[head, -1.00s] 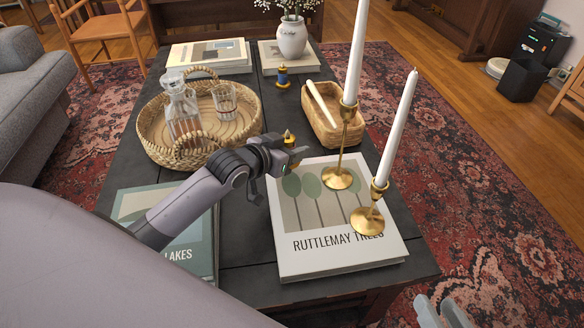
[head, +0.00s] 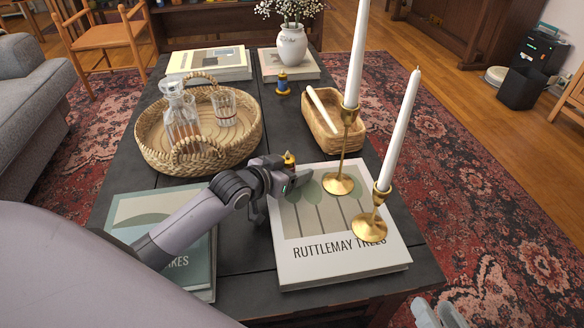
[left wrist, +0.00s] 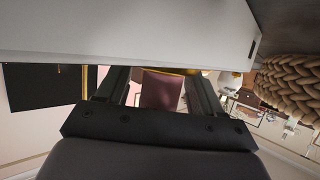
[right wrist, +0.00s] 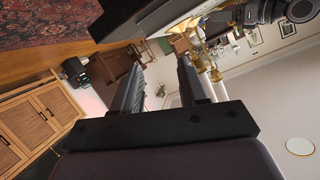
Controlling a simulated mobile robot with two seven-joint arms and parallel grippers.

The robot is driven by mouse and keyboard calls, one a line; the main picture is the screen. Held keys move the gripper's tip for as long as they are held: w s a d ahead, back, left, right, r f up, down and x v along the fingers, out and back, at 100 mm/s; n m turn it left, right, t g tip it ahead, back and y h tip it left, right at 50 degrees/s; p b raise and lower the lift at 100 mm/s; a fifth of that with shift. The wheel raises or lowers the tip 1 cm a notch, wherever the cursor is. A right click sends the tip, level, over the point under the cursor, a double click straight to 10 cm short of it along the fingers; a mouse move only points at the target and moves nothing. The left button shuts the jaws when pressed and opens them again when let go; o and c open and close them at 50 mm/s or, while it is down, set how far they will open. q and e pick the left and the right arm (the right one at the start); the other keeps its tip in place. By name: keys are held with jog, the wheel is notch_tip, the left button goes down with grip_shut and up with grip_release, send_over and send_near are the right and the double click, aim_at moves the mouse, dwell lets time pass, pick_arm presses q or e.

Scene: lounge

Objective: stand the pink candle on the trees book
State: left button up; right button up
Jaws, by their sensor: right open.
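My left gripper (head: 298,182) is shut on the pink candle, low at the book's left back part. In the head view only the candle's gold top (head: 290,158) shows; the gripper hides the rest. In the left wrist view the mauve-pink body (left wrist: 161,90) sits between the fingers, its gold end at a pale slab. I cannot tell whether it touches the book. My right gripper (head: 440,314) is open and empty at lower right.
The near candlestick (head: 369,225) and far candlestick (head: 340,184) are tall obstacles. A wicker tray (head: 150,150) with decanter and glass, a wooden bowl (head: 345,140), a blue spool-like candle (head: 282,82) and the lakes book (head: 130,212) surround it. The cover's left part is free.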

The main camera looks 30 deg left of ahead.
aim_at(295, 239)
pick_arm(q)
jog(key=shift+r, duration=0.1)
